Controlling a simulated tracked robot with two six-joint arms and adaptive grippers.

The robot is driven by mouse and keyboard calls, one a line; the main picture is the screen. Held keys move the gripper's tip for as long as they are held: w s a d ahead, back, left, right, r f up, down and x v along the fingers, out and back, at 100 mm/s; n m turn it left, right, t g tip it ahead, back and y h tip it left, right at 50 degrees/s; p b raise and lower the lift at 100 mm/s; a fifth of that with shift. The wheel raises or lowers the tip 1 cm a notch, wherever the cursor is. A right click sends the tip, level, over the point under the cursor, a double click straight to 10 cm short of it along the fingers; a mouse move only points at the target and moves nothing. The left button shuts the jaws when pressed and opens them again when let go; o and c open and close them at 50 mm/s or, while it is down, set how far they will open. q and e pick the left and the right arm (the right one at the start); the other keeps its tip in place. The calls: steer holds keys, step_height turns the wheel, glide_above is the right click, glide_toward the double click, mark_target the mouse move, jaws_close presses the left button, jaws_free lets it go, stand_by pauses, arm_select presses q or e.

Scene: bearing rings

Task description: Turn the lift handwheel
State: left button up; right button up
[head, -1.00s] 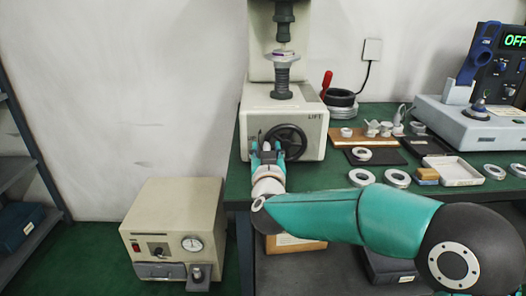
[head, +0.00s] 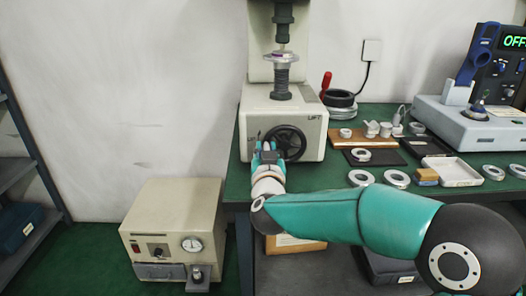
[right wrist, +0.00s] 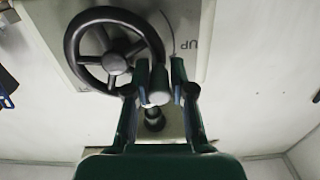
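The lift handwheel (head: 299,137) is a dark spoked wheel on the front of the beige lift machine (head: 312,154). In the right wrist view the wheel (right wrist: 73,47) is at upper left, with its crank knob (right wrist: 157,88) near the picture's middle. My right gripper (head: 267,148) is at the wheel's lower left side; in the right wrist view its two fingers (right wrist: 160,80) stand on either side of the knob, closed in around it. Exact contact on the knob's right side is hard to see. My left gripper is not in view.
The green bench (head: 318,178) holds several metal rings (head: 361,178) and a white tray (head: 453,171) to the right. A blue-grey device (head: 460,128) with an OFF display stands further right. A beige box with a gauge (head: 175,225) is on the floor at left.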

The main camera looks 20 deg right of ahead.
steer(key=shift+o, duration=1.4)
steer(key=v, duration=1.2)
steer(key=shift+s+f, duration=0.1)
